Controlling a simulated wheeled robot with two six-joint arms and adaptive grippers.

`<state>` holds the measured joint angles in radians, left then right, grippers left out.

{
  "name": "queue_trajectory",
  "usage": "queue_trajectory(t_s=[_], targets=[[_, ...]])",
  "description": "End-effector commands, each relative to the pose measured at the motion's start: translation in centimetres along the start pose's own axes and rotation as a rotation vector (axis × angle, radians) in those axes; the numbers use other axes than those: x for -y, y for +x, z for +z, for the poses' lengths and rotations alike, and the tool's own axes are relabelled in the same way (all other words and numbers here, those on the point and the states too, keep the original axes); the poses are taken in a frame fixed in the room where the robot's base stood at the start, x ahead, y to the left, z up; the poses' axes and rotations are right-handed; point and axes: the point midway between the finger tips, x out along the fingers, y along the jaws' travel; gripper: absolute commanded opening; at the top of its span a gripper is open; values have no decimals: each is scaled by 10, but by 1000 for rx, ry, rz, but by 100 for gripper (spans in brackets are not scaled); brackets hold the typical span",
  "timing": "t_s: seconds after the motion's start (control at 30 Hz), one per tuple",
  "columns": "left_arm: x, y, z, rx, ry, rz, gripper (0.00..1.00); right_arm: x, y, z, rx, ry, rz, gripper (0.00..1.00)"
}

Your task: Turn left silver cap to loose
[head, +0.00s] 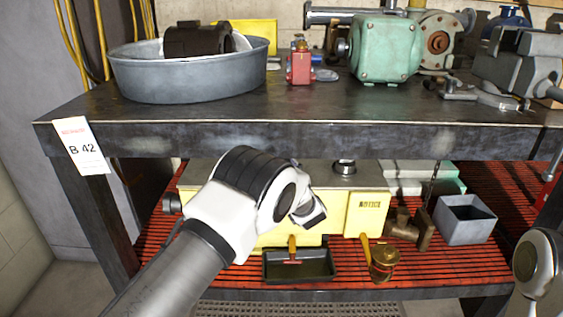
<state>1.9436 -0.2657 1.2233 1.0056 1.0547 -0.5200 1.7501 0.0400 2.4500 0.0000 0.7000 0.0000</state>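A dark round fitting (171,204) sticks out at the housing's left end. My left wrist covers the middle of the housing, and any cap behind it is hidden. My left gripper (308,211) is in front of the housing, mostly hidden by the wrist; its fingers cannot be made out. Only a link of my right arm shows at the lower right edge.
The upper bench (300,137) overhangs the shelf. It carries a grey basin (190,78), a green motor (386,50) and a vise (520,65). A black drip tray (299,267), a brass cup (383,262) and a grey box (464,219) sit on the shelf.

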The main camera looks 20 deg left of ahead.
Motion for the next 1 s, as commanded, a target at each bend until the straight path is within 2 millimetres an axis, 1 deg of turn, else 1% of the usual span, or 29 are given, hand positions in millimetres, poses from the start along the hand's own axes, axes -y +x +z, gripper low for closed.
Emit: queue_trajectory(t_s=[0.03, 0.2, 0.4, 0.9, 0.93, 1.0], targets=[[-3, 0, -1, -1, -2, -29, 24, 0, -3, 0, 0, 0, 0, 0], [-4, 0, 0, 0, -3, -131, 24, 0, -3, 0, 0, 0, 0, 0], [-5, 0, 0, 0, -2, -198, 24, 0, -3, 0, 0, 0, 0, 0], [-4, 1, -1, -2, -2, -221, 24, 0, -3, 0, 0, 0, 0, 0], [-4, 1, -1, -2, -2, -221, 62, 0, -3, 0, 0, 0, 0, 0], [-4, 1, -1, -2, -2, -221, 84, 0, -3, 0, 0, 0, 0, 0]])
